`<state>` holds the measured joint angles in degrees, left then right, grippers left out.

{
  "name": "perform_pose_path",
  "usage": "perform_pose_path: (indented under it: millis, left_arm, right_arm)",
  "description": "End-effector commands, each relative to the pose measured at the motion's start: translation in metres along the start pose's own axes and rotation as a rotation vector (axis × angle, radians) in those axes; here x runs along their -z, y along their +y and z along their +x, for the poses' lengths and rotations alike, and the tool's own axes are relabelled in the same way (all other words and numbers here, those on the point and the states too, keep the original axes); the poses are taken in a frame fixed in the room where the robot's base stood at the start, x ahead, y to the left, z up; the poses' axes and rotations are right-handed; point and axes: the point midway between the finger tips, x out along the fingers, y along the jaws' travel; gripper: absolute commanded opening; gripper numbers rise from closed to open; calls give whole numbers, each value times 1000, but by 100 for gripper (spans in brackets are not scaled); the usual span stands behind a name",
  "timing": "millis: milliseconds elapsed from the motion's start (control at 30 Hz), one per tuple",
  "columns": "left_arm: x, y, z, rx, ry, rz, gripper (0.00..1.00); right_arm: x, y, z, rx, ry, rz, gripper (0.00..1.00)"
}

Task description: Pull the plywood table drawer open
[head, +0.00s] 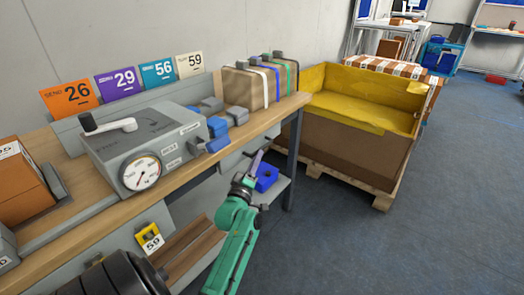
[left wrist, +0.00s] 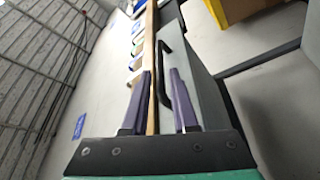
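The plywood table (head: 60,247) runs along the wall in the head view. Its grey drawer front (left wrist: 205,75) has a black bar handle (left wrist: 184,62) in the left wrist view. In the head view, a grey panel of the drawer (head: 231,162) shows under the tabletop, partly behind my gripper. My left gripper (head: 256,160) is near this panel, below the table edge. Whether a finger touches the handle cannot be told. My right gripper is not in view.
A grey machine with a dial (head: 142,172) and wrapped boxes (head: 262,84) stand on the tabletop. A blue bin (head: 265,178) sits on the lower shelf beyond my gripper. A yellow-lined crate (head: 350,142) stands right of the table. The floor at right is clear.

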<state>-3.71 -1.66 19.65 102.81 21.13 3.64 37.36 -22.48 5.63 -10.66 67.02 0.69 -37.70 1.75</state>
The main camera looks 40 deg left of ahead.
Motion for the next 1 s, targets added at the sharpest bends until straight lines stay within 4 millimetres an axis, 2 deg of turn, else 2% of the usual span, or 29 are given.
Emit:
perform_pose_path:
  millis: [100, 200, 300, 533, 567, 600, 633, 1000]
  left_arm:
    - [0, 0, 30, -3, 2, 0, 27]
    - [-1, -1, 46, -1, 0, 1, 27]
    - [-1, -1, 54, 0, -1, 2, 27]
    - [-1, -1, 56, 1, -2, 2, 27]
    - [-1, -1, 56, 1, -2, 2, 23]
    - [-1, -1, 56, 1, -2, 2, 8]
    - [-1, -1, 56, 1, -2, 2, 0]
    - [-1, -1, 55, 2, -3, 2, 0]
  right_arm:
    - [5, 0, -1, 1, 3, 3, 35]
    - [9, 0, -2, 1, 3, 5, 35]
    - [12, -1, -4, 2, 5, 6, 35]
    - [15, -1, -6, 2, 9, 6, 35]
    - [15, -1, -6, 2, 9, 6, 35]
    - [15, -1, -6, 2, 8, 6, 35]
    - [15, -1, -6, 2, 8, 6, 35]
    - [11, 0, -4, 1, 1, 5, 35]
